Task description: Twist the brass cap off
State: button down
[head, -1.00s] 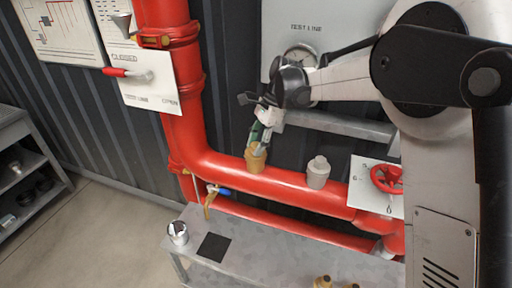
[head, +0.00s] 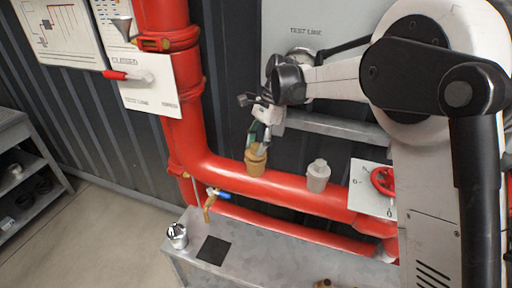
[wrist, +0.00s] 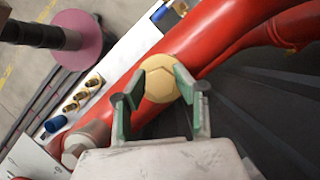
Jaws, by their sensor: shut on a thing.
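The brass cap (head: 256,159) sits on top of the red horizontal pipe, left of a grey cap. In the wrist view the brass cap (wrist: 167,78) shows a hexagonal top between the green-padded fingers. My gripper (head: 259,141) reaches down to the brass cap from above and is shut on it. In the wrist view my gripper (wrist: 160,86) has one finger on each side of the cap. Whether the cap's thread is engaged is hidden.
A grey cap (head: 317,175) stands on the pipe to the right, near a red handwheel (head: 384,181). A blue-handled tap (head: 216,195) hangs below the pipe. The grey bench (head: 270,258) carries a metal cup (head: 177,235) and a black mat (head: 213,249).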

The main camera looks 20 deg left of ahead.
aim_at(256, 145)
jog(key=shift+r+p, duration=0.95)
jog(key=shift+r, duration=1.55)
